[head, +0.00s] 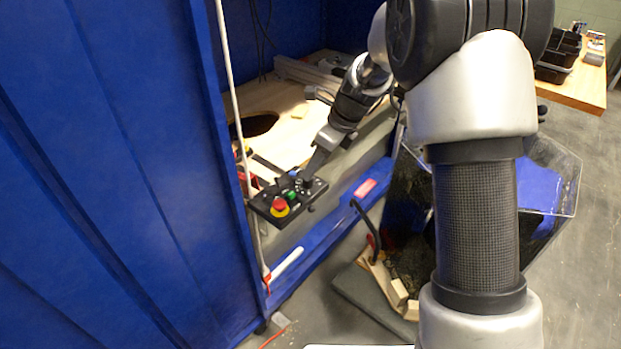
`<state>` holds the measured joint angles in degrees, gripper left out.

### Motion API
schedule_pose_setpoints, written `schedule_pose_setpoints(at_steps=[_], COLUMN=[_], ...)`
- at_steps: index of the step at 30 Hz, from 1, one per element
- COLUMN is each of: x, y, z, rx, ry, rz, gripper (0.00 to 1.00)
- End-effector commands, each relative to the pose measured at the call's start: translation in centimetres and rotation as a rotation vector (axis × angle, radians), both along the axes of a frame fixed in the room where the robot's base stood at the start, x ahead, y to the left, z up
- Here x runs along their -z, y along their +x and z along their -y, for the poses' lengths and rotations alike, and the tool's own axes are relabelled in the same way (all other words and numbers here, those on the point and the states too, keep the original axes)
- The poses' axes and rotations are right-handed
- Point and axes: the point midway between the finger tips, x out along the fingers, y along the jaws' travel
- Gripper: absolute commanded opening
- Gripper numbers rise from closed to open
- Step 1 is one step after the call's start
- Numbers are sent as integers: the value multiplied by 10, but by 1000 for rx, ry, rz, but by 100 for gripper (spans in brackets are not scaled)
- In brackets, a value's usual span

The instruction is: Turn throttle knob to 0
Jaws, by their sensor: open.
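A black control box (262,207) sits at the near edge of the wooden deck inside the blue enclosure. It bears a red emergency-stop button on a yellow base (280,207), a green button (293,196) and dark controls towards its far right. My gripper (306,178) points down over the right part of the box, its fingertips at these dark controls. It is open. The throttle knob cannot be picked out clearly; its setting is not readable, and I cannot tell whether the fingers are around it or touching it.
A tall blue wall (110,170) stands close on the left, with a white pipe (232,90) along its edge. The wooden deck (275,100) has a dark round hole. A clear tank (545,180) stands on the right. A wooden table (580,88) with black bins is at the back right.

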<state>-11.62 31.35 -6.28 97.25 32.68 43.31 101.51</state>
Motion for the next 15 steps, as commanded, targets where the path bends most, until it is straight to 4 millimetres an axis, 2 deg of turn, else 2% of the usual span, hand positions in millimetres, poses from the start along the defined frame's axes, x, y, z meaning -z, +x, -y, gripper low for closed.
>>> schedule_pose_setpoints(at_steps=[1,6,15], x=[13,34,43], y=[2,6,9], z=[-4,-12,-16], rx=[0,0,0], ry=[0,0,0], rz=[-1,0,1], gripper=[44,44,44])
